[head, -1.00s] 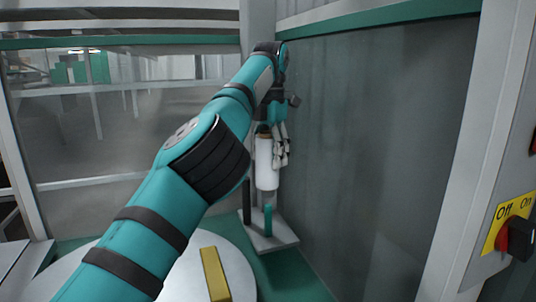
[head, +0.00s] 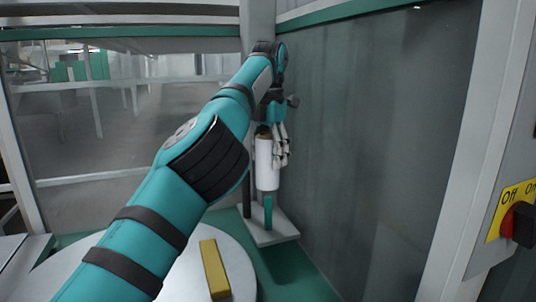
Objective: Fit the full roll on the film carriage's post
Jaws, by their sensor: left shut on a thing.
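The full roll (head: 266,166) is a white upright cylinder with a brown core end showing at its top. My left gripper (head: 281,150) is shut on the roll from its right side. The roll is above the film carriage (head: 270,237), a pale plate with a short teal post (head: 268,212) and a dark column behind. The roll's lower end is in line with the post and meets its top in the picture. I cannot tell how far the post goes inside the roll. My right gripper is not in view.
A round pale turntable (head: 150,275) with a yellow bar (head: 214,268) lies below my left arm. A grey wall panel (head: 370,130) stands close to the right of the roll. A red and black switch (head: 515,222) on a yellow plate is at the right edge.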

